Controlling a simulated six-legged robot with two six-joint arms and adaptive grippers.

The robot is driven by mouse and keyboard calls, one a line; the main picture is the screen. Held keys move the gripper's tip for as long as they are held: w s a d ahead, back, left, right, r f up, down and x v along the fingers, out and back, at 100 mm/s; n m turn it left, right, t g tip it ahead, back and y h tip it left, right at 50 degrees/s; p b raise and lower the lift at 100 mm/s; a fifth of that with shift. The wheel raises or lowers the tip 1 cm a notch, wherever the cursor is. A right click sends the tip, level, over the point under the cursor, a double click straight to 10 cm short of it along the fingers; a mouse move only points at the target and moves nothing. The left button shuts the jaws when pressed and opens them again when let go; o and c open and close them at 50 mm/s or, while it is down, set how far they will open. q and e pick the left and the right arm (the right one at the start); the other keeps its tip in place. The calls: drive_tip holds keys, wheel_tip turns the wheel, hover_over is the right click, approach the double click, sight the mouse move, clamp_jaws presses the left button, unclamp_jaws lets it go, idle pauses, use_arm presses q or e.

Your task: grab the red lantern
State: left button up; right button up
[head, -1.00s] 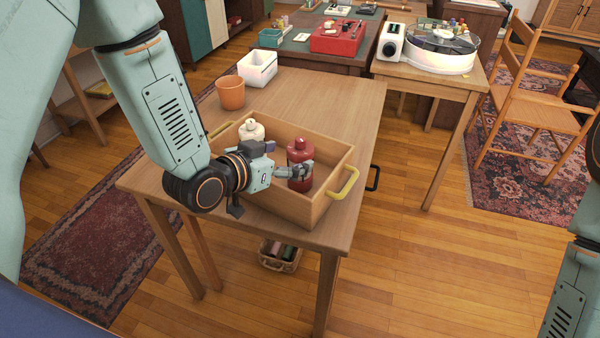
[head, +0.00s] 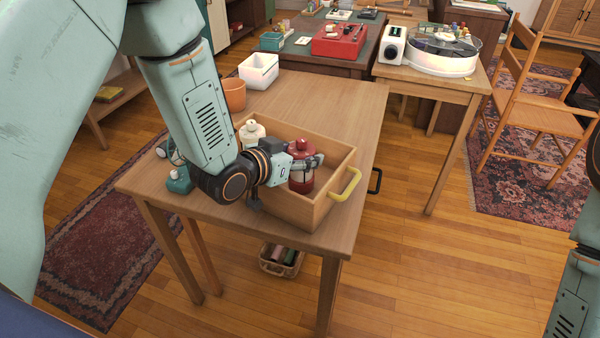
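The red lantern (head: 301,184) stands upright in the wooden tray (head: 310,207) on the near table. My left gripper (head: 314,163) is at the lantern's upper part and hides some of it from the left. Its fingers overlap the lantern in the picture; whether they touch it or how far apart they are is not clear. A cream lantern-like item (head: 251,132) stands in the tray behind my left wrist, partly hidden. My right gripper is out of view; only part of that arm shows at the lower right.
The tray has a yellow handle (head: 346,185). A teal item (head: 179,181) stands left of my forearm. An orange pot (head: 235,95) and a white bin (head: 259,70) stand behind the tray. A basket (head: 280,262) is under the table. The table's right side is mostly bare.

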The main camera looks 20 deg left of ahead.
use_arm(q)
clamp_jaws()
idle(0.3)
